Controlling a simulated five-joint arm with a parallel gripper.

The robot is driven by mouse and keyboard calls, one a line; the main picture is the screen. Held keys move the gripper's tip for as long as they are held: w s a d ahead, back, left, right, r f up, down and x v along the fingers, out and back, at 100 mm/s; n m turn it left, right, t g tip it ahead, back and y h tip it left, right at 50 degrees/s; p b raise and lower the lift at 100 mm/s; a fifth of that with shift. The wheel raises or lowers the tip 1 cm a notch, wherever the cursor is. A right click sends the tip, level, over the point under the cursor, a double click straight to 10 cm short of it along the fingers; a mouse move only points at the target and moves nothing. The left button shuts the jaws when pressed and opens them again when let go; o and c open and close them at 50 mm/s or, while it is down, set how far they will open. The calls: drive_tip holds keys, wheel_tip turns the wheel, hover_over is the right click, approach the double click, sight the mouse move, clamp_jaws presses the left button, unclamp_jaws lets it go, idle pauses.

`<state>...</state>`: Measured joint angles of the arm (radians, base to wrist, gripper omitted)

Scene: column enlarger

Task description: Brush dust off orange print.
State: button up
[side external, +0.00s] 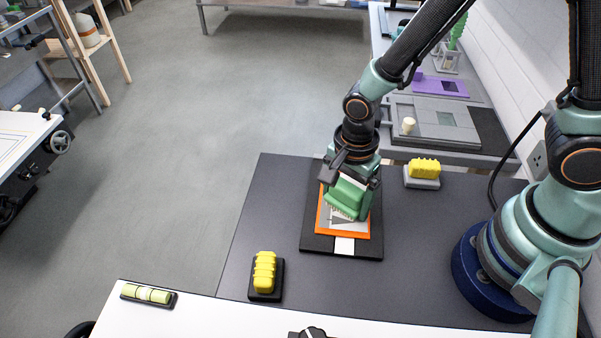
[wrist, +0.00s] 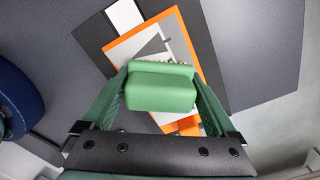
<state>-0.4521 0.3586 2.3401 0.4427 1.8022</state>
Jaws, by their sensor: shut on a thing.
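The orange-bordered print (side external: 362,235) lies on a black board (side external: 311,243) on the dark mat, and a white strip shows at the board's near edge. The print also shows in the wrist view (wrist: 123,47), with grey and white shapes inside its orange border. My gripper (side external: 346,197) is above the print, shut on a green brush (side external: 347,194) with pale bristles pointing down. In the wrist view the green brush (wrist: 160,88) sits between the two fingers and hides the middle of the print. I cannot tell whether the bristles touch the print.
A yellow ribbed block (side external: 265,272) stands on a black base near the front. Another yellow block (side external: 424,168) is on a grey base behind right. The dark mat (side external: 430,235) is clear right of the board. A level-like tube (side external: 148,293) lies on the white surface.

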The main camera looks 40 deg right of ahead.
sight(343, 226)
idle(0.3)
drive_tip(key=shift+s+a, duration=1.5)
drive_tip(key=shift+w+d, duration=1.55)
drive_tip(key=shift+w+d, duration=1.5)
drive_tip(key=shift+r, duration=0.1)
wheel_tip(343, 226, up, 7)
